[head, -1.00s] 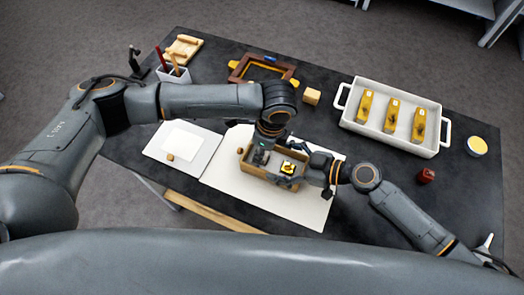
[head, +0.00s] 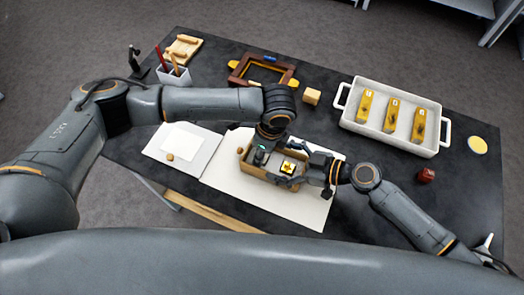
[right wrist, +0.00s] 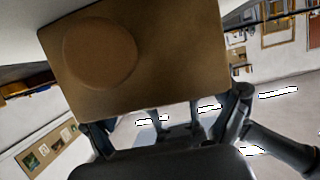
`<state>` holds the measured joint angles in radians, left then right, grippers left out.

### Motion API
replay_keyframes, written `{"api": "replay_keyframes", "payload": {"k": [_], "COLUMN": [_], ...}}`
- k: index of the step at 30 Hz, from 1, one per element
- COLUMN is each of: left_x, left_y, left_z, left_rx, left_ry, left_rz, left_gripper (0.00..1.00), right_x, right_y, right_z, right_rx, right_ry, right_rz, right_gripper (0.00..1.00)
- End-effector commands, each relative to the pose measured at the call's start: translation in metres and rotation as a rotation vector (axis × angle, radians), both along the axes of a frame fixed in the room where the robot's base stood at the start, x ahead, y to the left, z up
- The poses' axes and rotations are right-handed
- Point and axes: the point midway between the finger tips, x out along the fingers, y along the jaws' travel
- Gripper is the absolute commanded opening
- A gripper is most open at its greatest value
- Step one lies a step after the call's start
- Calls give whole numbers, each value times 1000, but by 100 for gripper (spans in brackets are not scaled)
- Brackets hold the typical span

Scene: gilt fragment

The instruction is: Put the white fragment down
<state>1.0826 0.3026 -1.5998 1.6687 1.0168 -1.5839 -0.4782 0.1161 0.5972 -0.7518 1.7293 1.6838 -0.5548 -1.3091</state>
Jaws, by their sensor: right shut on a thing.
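A small white piece with yellow and black marks (head: 288,167), likely the white fragment, shows inside a light wooden box (head: 262,177) in the head view. The box stands over a white sheet (head: 300,205) on the dark table. My right gripper (head: 324,177) is at the box's right end, shut on it. In the right wrist view a brown panel with a round patch (right wrist: 140,75), likely the box's end, fills the space before my gripper (right wrist: 170,115). My left gripper (head: 262,153) is at the box's left part; its fingers are mostly hidden.
A white tray with several yellow-topped pieces (head: 442,138) stands at the right. A brown frame (head: 240,70), wooden cube (head: 312,96), red jar (head: 426,175) and pen cup (head: 174,76) stand around. A white board (head: 160,150) lies left. The table between the sheet and tray is clear.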

Motion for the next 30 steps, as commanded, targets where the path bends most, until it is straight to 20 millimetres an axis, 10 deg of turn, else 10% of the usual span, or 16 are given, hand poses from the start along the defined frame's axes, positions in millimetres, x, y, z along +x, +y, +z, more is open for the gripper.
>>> {"api": "replay_keyframes", "payload": {"k": [15, 29, 30], "left_x": [-4, -6, -5], "left_y": [-15, -17, -17], "left_z": [98, 116, 115], "left_rx": [-1, 0, 0], "left_ry": [-4, -1, -1], "left_rz": [-1, 0, 0], "left_gripper": [37, 37, 37], "right_x": [0, -1, -1], "right_y": [0, 0, 0], "right_z": [-1, -1, -1], "right_rx": [-2, -2, -2], "right_ry": [1, 1, 1], "right_rz": [1, 1, 1], "right_gripper": [50, 50, 90]}}
